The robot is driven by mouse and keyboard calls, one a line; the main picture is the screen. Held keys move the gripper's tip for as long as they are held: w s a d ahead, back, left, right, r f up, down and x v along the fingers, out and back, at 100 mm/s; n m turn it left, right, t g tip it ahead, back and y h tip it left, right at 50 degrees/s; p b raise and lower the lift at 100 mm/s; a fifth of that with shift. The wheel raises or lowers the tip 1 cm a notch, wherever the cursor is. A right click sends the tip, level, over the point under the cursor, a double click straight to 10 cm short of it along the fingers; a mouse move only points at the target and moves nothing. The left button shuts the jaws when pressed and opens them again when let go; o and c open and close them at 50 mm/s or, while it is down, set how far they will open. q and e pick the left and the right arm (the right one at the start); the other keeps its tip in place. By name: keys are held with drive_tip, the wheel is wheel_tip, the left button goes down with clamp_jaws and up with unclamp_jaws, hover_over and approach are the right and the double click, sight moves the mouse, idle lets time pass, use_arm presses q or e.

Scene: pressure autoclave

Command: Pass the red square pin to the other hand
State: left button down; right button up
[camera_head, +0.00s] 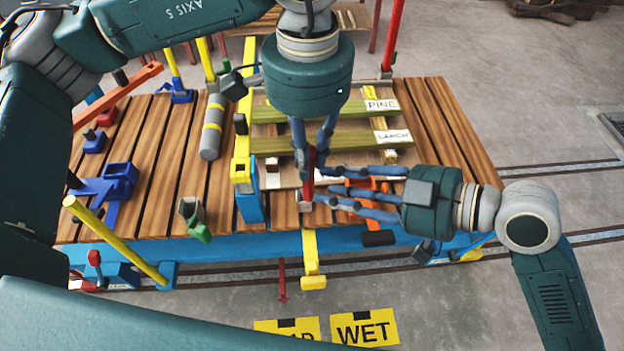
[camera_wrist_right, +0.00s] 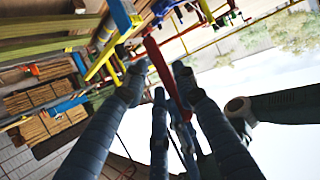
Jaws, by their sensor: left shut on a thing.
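The red square pin (camera_head: 308,183) hangs below my left gripper (camera_head: 312,150), which comes down from the top and is shut on it, above the front of the slatted table. My right gripper (camera_head: 322,183) comes in from the right with its fingers apart, one on the far side and one on the near side, the tips close to the pin. In the right wrist view the red pin (camera_wrist_right: 163,70) shows between the two spread right fingers (camera_wrist_right: 158,82), with a visible gap at the sides. Contact with the right fingers cannot be told.
Below the hands are boards labelled PINE and LARCH (camera_head: 350,140) on the slatted table (camera_head: 440,130). Orange and black parts (camera_head: 378,238) lie near the right gripper.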

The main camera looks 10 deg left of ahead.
sight(314, 184)
drive_tip(key=x, duration=0.6)
drive_tip(key=shift+a+f, duration=0.1)
drive_tip(key=shift+a, duration=0.15)
use_arm(q)
drive_tip(key=shift+w, duration=0.1)
use_arm(e)
clamp_jaws()
use_arm(q)
drive_tip(key=c, duration=1.8)
unclamp_jaws()
drive_tip(key=shift+o, duration=1.2)
